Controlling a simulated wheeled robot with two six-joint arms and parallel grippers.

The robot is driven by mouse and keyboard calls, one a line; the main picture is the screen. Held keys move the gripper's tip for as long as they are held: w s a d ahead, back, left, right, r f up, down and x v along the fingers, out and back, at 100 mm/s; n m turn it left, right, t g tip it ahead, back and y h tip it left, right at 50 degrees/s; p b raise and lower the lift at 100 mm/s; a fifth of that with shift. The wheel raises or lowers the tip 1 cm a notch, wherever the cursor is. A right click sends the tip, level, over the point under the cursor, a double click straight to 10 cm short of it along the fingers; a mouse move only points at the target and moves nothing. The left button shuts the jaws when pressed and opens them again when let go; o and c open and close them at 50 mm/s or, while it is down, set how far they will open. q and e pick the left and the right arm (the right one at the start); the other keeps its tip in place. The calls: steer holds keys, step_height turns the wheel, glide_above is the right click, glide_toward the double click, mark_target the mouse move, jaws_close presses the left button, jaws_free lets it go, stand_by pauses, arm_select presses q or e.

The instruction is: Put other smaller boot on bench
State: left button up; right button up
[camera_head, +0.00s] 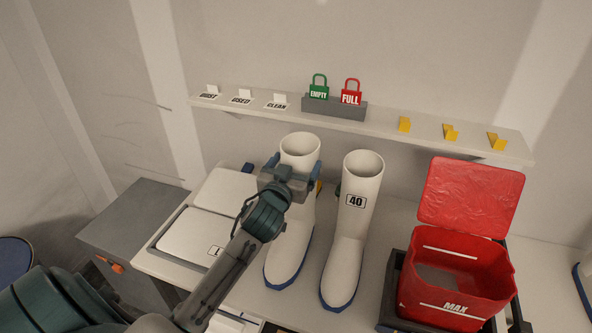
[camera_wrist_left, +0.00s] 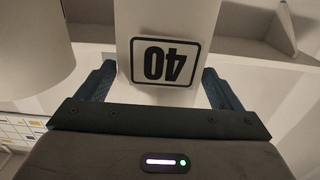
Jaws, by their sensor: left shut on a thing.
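Two white boots with blue soles are upright side by side at the bench (camera_head: 378,276). My left gripper (camera_head: 290,172) is shut on the left boot (camera_head: 289,245), with its fingers on both sides of the shaft just below the rim. In the left wrist view this boot (camera_wrist_left: 168,25) shows a label "40", upside down, between the fingers. The right boot (camera_head: 347,245), also marked "40", stands close by, apart from my gripper. I cannot tell whether the held boot's sole touches the bench. My right gripper is not in view.
A red open bin (camera_head: 452,304) marked MAX stands right of the boots. A white-lidded tray (camera_head: 198,238) is on the left. A shelf (camera_head: 390,127) with signs, padlocks and yellow hooks runs along the wall behind.

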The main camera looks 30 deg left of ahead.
arm_select(q)
steer(key=shift+f, duration=0.75)
steer(key=shift+s, duration=0.1)
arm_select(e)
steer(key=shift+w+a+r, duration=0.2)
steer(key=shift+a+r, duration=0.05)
arm_select(q)
steer(key=shift+f, duration=0.15)
steer(key=o, duration=1.8)
steer(key=shift+o, duration=0.2)
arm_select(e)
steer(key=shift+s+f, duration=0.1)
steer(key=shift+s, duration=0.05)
